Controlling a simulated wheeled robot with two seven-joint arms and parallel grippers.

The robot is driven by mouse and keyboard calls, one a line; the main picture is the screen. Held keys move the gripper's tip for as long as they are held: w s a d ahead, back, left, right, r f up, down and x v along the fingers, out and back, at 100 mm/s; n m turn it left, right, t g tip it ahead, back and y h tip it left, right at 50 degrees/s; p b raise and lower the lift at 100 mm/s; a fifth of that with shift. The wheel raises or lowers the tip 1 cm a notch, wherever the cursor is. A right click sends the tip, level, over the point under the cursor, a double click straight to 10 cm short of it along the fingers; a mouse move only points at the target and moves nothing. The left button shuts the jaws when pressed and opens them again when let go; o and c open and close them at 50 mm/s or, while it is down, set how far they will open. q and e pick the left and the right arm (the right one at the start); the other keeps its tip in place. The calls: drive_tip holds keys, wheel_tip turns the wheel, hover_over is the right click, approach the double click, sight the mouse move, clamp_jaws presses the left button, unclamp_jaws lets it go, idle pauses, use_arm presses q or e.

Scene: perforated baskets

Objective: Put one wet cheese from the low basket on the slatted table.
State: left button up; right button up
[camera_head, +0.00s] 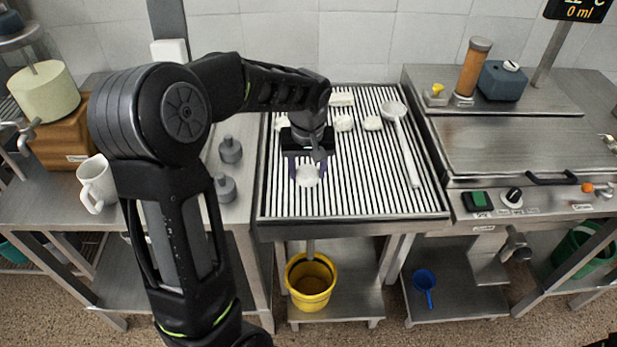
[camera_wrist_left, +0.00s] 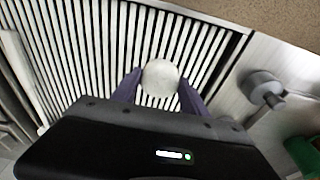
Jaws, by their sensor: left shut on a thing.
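My left gripper (camera_head: 306,172) is over the front left part of the slatted table (camera_head: 375,185). It is shut on a round white cheese (camera_head: 308,177), which shows between the purple fingers. In the left wrist view the cheese (camera_wrist_left: 160,78) sits between the fingertips, with the slats behind it. I cannot tell whether the cheese touches the slats. Several other white pieces, one of them a cheese (camera_head: 344,123), lie on the slats farther back. I cannot make out a low basket.
A white ladle (camera_head: 403,140) lies on the right of the slatted table. Two grey weights (camera_head: 231,150) stand left of it, near a white mug (camera_head: 97,184). A yellow bucket (camera_head: 311,281) is below the front edge. The front right slats are clear.

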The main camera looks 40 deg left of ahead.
sight(308, 181)
use_arm(q)
drive_tip(key=shift+f, duration=0.1)
drive_tip(key=shift+f+p, duration=0.3)
drive_tip(key=shift+f, duration=1.5)
drive_tip(key=shift+f, duration=0.15)
drive_tip(key=o, duration=1.4)
drive_tip(key=r, duration=0.4)
drive_tip(key=s+r, duration=0.1)
drive_tip(key=r, duration=0.3)
drive_tip(key=d+r+b, duration=0.1)
drive_tip(key=r, duration=0.3)
drive_tip(key=shift+s+r, duration=0.15)
drive_tip(key=shift+s, duration=0.1)
